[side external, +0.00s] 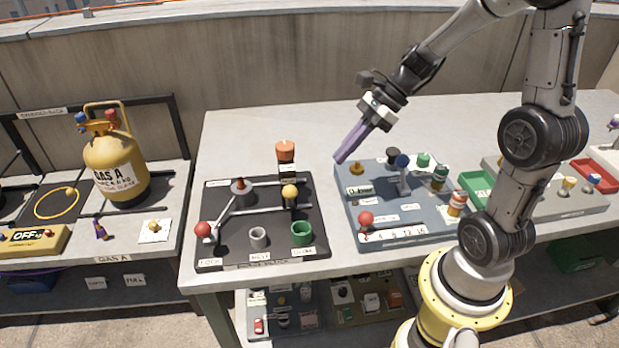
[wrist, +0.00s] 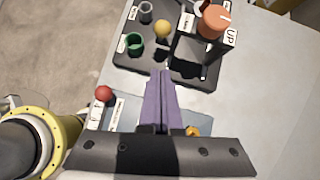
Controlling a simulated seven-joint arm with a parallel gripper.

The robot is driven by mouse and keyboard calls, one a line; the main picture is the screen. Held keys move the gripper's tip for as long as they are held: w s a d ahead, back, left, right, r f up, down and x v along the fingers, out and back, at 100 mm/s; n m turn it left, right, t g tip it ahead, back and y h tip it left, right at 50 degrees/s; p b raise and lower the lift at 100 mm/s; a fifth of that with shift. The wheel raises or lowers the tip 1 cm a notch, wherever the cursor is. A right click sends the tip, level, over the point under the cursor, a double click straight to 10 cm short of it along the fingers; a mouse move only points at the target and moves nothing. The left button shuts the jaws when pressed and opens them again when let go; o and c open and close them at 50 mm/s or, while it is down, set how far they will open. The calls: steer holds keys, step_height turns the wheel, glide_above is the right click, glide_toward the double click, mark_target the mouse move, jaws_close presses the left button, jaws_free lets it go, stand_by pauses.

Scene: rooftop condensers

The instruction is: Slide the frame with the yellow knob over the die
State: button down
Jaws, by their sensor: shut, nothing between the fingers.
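The yellow knob (side external: 290,191) stands on the right part of the dark board, near pale rails; it also shows in the wrist view (wrist: 162,28). A dark piece beneath it may be the frame, but its outline is unclear. I cannot make out the die for certain in either view. My gripper (side external: 341,158) has long purple fingers, shut and empty. It hangs in the air near the back left corner of the blue-grey board, apart from the knob. In the wrist view the fingertips (wrist: 160,72) point towards the dark board, below the knob.
The dark board (side external: 225,259) also carries a red ball (side external: 202,229), a grey cup (side external: 258,237), a green cup (side external: 302,234) and an orange-topped post (side external: 285,151). The blue-grey board (side external: 345,205) with several small parts lies to its right. The table behind is bare.

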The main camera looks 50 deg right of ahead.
steer(key=w+a+f, duration=0.4)
steer(key=a+f, duration=0.1)
steer(key=a, duration=0.1)
steer(key=shift+w+a+f, duration=0.15)
steer(key=shift+a+f, duration=0.05)
steer(key=w+a, duration=0.7)
steer(key=a, duration=0.1)
steer(key=shift+w, duration=0.4)
steer(key=shift+d+r, duration=0.1)
steer(key=s+d+f+v, duration=0.1)
steer(key=v, duration=1.2)
steer(key=shift+d+f, duration=0.3)
steer(key=shift+d, duration=0.15)
